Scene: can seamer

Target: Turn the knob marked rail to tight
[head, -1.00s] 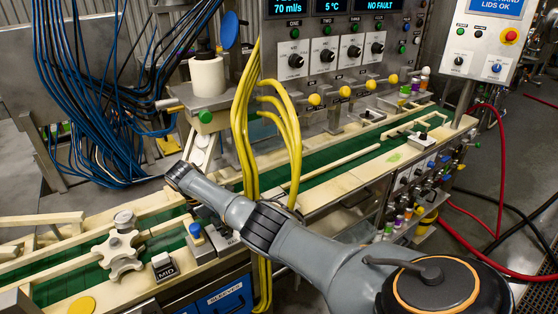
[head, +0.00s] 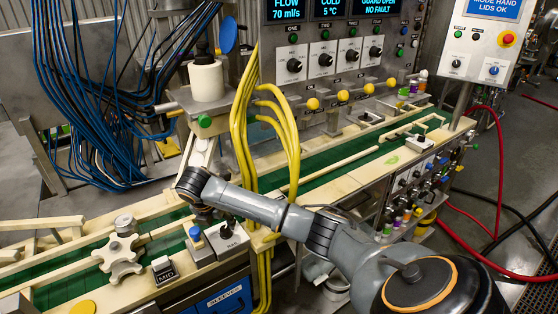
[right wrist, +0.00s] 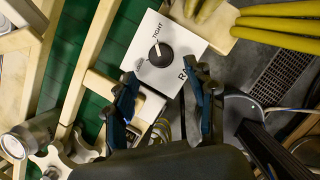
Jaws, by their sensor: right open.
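The rail knob (head: 226,231) is a black knob on a light box marked RAIL beside the conveyor. In the right wrist view the knob (right wrist: 163,55) shows from above, with the word TIGHT near it. A white pointer line on its upper part lies toward that word's side; its exact setting is hard to tell. My right gripper (right wrist: 165,88) is open and empty. Its two blue-dark fingers point at the box, and the knob lies just beyond and between the tips. In the head view the gripper (head: 204,213) hangs just left of the knob, partly hidden by the wrist. My left gripper is out of view.
A box marked MID (head: 163,269) and a pale star-shaped handwheel (head: 120,258) stand left of the knob. A blue-topped button (head: 195,234) is close beside it. Yellow hoses (head: 240,140) hang just behind and right of the knob. The green belt (head: 330,175) runs behind my arm.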

